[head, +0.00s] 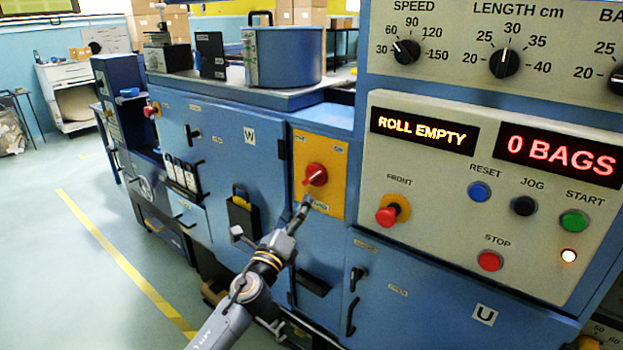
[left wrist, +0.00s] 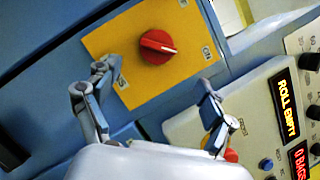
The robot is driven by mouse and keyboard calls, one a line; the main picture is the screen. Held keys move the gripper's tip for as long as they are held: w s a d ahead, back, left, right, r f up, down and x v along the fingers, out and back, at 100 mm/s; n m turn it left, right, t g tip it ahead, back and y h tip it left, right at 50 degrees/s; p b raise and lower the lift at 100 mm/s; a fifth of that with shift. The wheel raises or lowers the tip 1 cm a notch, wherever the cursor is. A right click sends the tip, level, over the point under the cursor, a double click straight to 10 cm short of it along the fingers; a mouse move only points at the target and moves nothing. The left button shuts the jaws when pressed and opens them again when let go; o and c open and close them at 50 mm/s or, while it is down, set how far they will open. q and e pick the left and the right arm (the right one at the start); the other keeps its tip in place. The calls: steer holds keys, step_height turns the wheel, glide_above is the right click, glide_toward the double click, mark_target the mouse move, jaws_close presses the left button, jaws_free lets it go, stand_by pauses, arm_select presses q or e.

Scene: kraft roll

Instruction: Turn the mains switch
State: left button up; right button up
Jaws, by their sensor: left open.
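The mains switch (head: 315,175) is a red rotary knob on a yellow plate (head: 332,150) on the blue machine's front. In the left wrist view the red knob (left wrist: 157,47) sits ahead of my gripper, its ridge lying across the plate (left wrist: 110,40). My left gripper (head: 303,203) is just below the knob in the head view, apart from it as far as I can tell. In the left wrist view my left gripper (left wrist: 155,80) has its two fingers spread wide with nothing between them. My right gripper is not in view.
The control panel (head: 470,215) stands right of the switch, with a red front emergency button (head: 387,215) and displays reading "ROLL EMPTY" and "0 BAGS". Blue cabinet doors and a black handle (head: 357,277) lie around my arm. Open floor (head: 60,270) is at left.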

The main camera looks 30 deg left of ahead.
mark_target(310, 181)
arm_select(q)
steer(key=x, duration=1)
steer(key=shift+a+f+p, duration=0.1)
steer(key=shift+f+p, duration=0.05)
steer(key=shift+p, duration=0.15)
steer(key=shift+w+a, duration=0.1)
steer(key=shift+w, duration=0.4)
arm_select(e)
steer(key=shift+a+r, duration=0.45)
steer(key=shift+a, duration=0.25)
arm_select(q)
steer(key=c, duration=1.1)
steer(key=shift+c, duration=0.2)
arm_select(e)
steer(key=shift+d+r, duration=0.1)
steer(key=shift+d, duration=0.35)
